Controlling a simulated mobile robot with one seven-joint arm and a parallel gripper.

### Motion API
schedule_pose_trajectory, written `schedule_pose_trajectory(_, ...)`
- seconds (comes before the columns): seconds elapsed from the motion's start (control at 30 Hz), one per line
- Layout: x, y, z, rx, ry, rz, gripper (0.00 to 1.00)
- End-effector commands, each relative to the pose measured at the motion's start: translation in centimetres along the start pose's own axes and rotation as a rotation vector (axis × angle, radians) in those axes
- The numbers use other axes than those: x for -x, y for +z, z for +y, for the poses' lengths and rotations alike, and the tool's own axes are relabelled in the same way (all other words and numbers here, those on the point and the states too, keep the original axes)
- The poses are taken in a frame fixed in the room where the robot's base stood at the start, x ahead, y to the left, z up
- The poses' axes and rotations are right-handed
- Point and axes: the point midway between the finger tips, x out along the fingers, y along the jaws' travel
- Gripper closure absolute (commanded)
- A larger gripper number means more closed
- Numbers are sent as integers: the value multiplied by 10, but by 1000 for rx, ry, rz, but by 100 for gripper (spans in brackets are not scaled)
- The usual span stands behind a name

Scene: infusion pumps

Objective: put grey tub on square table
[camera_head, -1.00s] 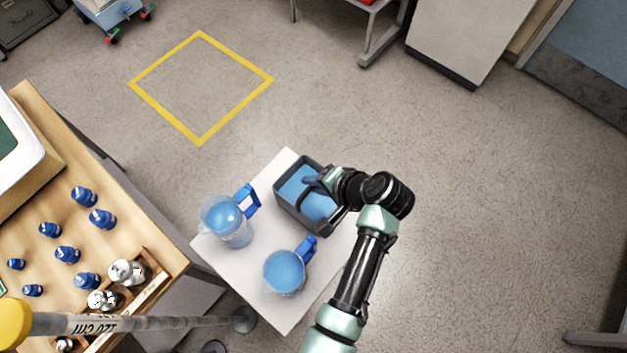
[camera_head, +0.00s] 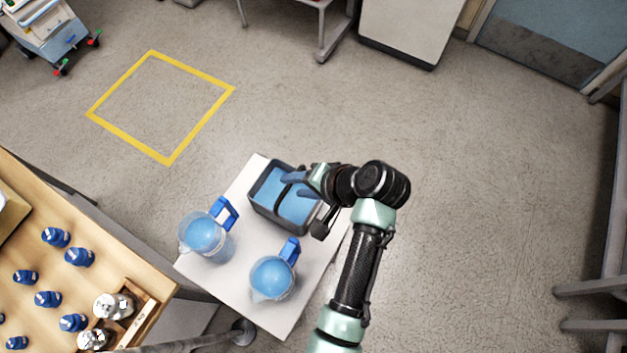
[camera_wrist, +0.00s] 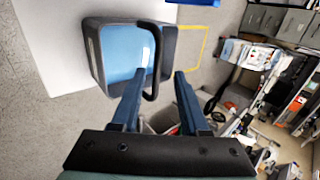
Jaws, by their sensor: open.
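The grey tub (camera_head: 255,207) has a blue inside and a dark arched handle. It sits on the white four-sided table top (camera_head: 228,282), near its back corner. My gripper (camera_head: 290,184) is open over the tub, reaching in from the right. In the wrist view the tub (camera_wrist: 95,62) lies ahead, and its handle (camera_wrist: 156,62) rises in line with the gap between the open fingertips of my gripper (camera_wrist: 158,74). I cannot tell whether either finger touches the handle.
Two clear jugs with blue contents and blue handles, a left jug (camera_head: 205,238) and a front jug (camera_head: 272,278), share the white table. A wooden bench (camera_head: 30,215) with several blue bottles stands at left. A yellow floor square (camera_head: 120,133) lies behind. Floor at right is clear.

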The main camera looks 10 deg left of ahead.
Motion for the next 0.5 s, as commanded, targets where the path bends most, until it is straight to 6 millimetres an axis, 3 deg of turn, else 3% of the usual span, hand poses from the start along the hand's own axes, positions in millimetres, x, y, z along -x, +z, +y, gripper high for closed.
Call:
schedule_pose_trajectory(0.2,46,-1,1,-1,1,5,55)
schedule_pose_trajectory(0.5,74,0,0,-1,0,0,55)
